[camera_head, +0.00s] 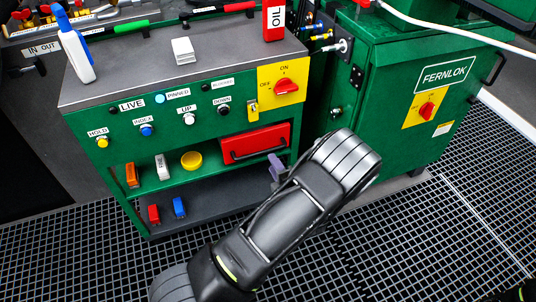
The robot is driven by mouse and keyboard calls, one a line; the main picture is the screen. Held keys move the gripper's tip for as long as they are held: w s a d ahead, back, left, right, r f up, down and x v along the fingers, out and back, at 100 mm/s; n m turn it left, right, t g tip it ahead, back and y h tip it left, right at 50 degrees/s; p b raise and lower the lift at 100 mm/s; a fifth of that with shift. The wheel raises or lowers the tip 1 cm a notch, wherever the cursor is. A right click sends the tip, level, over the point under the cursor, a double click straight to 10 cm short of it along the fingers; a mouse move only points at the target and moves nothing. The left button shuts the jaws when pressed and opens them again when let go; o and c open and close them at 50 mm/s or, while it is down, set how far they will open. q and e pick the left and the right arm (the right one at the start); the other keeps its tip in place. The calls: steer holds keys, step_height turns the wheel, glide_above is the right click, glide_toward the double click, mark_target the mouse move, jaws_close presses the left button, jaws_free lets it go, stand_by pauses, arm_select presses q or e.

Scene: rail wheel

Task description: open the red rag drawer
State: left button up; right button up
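The red rag drawer (256,138) is at the right of the green cabinet's front, below the button panel. Its red front shows a dark bar handle across it. It looks shut, with no drawer inside showing. My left arm reaches up from the bottom of the view. My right gripper is not in view.
Left of the drawer, an open shelf holds a yellow bowl (191,160) and small blocks. A lower shelf holds a red block (153,214) and a blue one (179,206). A red knob (286,86) is above the drawer. The green FERNLOK cabinet (390,130) stands right; grated floor (420,240) is clear.

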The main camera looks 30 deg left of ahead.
mark_target(266, 152)
arm_select(q)
steer(key=b+x, duration=0.1)
steer(key=x, duration=0.6)
steer(key=shift+a+b, duration=0.1)
steer(key=shift+b, duration=0.25)
jaws_close()
stand_by(1.1)
